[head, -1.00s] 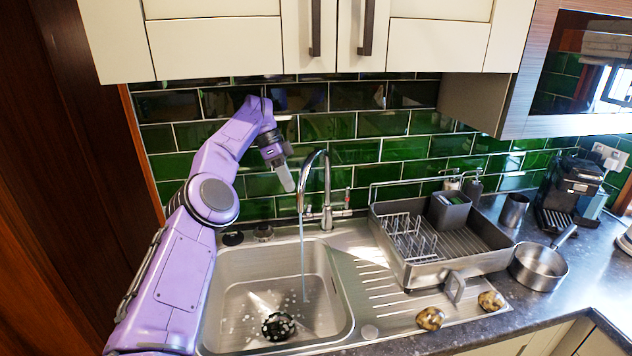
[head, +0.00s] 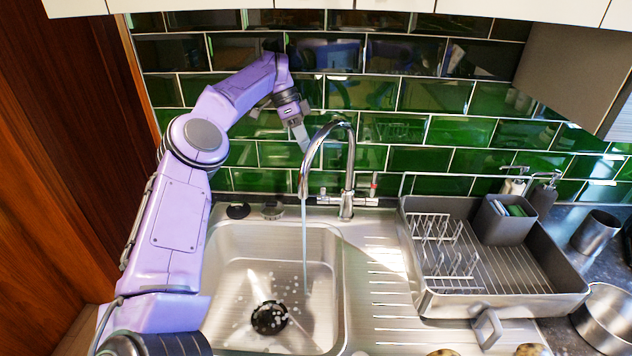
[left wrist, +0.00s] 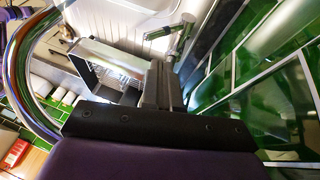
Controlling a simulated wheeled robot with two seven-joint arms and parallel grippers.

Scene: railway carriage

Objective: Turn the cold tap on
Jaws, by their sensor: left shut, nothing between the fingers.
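The chrome mixer tap (head: 349,172) stands behind the sink with a tall curved spout. A thin stream of water (head: 305,245) runs from the spout into the bowl. A short lever (head: 322,198) is on the tap's left side and another lever (head: 373,187) with a red mark is on its right. My left gripper (head: 304,145) is shut and empty, beside the spout's upper left and pointing down. I cannot tell whether it touches the spout. In the left wrist view its fingers (left wrist: 161,85) are together, with the curved spout (left wrist: 18,75) at left. My right gripper is out of view.
The steel sink (head: 225,240) has a dark drain fitting (head: 269,317). A dish rack tray (head: 560,284) stands right of the tap, with a steel pan (head: 608,320) beyond it. Green wall tiles (head: 430,95) rise close behind the tap.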

